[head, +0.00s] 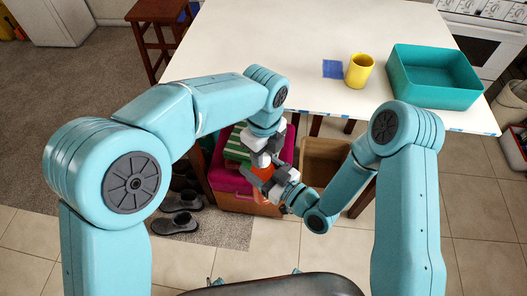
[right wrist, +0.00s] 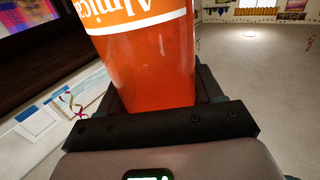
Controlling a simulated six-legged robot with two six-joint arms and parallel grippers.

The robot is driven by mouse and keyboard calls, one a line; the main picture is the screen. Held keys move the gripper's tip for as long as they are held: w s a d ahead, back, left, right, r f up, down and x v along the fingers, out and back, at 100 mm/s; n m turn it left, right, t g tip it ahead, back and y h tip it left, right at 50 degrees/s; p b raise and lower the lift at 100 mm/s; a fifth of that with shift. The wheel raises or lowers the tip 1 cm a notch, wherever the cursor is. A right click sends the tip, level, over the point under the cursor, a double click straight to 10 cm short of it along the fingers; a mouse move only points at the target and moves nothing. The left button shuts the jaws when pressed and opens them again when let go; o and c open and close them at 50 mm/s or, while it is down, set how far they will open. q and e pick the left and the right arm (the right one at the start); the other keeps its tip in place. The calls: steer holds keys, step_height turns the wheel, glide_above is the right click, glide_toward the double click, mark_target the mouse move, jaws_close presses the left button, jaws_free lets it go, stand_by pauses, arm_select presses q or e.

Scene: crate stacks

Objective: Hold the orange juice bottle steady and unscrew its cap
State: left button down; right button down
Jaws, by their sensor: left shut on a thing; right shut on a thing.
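The orange juice bottle (head: 262,172) is held in the air in front of the table, in the middle of the head view. My right gripper (head: 265,184) is shut around its body from the right. In the right wrist view the bottle (right wrist: 155,65) fills the space between the fingers, orange with a white stripe and upside-down white lettering. My left gripper (head: 262,157) comes from above and is shut at the bottle's top, on the cap. The cap itself is hidden by the fingers, so I cannot see how it sits on the neck.
The white table (head: 300,45) bears a yellow mug (head: 360,70), a blue cloth (head: 333,69) and a teal bin (head: 433,82). Below the hands stand a pink-rimmed crate (head: 232,187) and a brown box (head: 325,150). Dark shoes (head: 178,222) lie on the floor.

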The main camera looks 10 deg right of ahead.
arm_select(q)
steer(key=n, duration=0.5)
steer(key=shift+w+d+r, duration=0.15)
steer(key=shift+w+d, duration=0.05)
steer(key=shift+d, duration=0.05)
steer(key=n, duration=0.8)
steer(key=shift+a, duration=0.1)
steer(key=n, duration=0.3)
steer(key=shift+w, duration=0.1)
steer(key=n, duration=0.5)
steer(key=shift+a+r, duration=0.1)
steer(key=shift+a, duration=0.05)
steer(key=n, duration=0.7)
steer(key=shift+a, duration=0.1)
steer(key=n, duration=0.3)
arm_select(e)
steer(key=shift+s+a, duration=0.2)
arm_select(q)
steer(key=shift+r, duration=0.2)
arm_select(e)
steer(key=shift+w+d, duration=0.1)
